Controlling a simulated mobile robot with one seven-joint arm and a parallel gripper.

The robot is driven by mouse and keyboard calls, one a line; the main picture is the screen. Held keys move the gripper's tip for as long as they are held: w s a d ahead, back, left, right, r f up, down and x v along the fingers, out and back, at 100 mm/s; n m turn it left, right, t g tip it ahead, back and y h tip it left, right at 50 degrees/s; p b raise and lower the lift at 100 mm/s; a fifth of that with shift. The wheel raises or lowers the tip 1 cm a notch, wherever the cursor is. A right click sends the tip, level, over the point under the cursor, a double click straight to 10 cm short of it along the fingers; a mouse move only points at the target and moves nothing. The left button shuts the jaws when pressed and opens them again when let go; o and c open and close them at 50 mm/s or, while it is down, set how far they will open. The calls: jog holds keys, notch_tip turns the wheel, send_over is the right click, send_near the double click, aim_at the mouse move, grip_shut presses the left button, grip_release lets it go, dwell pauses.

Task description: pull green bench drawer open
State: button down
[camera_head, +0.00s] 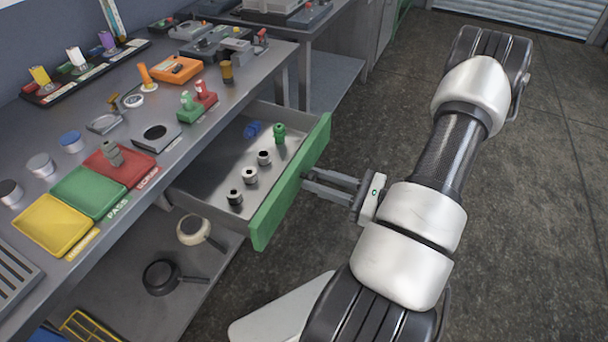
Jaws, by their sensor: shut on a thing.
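The green-fronted bench drawer (292,188) stands pulled out from the workbench, with its grey inside in view. In it are a green fitting (279,132), a blue piece (252,130) and several small black-and-white cylinders (250,175). My gripper (310,183) reaches in from the right at the outer face of the green front. Its fingers are shut on the drawer's handle, which the fingers and the front mostly hide.
The workbench top (231,103) carries yellow, green and red trays, jars and small tools. Two pans, one cream (193,230) and one black (161,277), lie on the shelf below. The floor (535,190) right of the drawer is clear apart from my arm.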

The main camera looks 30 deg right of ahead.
jog(key=shift+s+d+f, duration=0.1)
jog(key=shift+s+d, duration=0.1)
jog(key=shift+s, duration=0.1)
jog(key=c, duration=1.4)
grip_release()
jog(key=shift+c, duration=0.2)
jog(key=p+v, duration=0.1)
jog(key=v, duration=1.6)
jog(key=shift+s, duration=0.15)
jog(key=shift+d, duration=0.1)
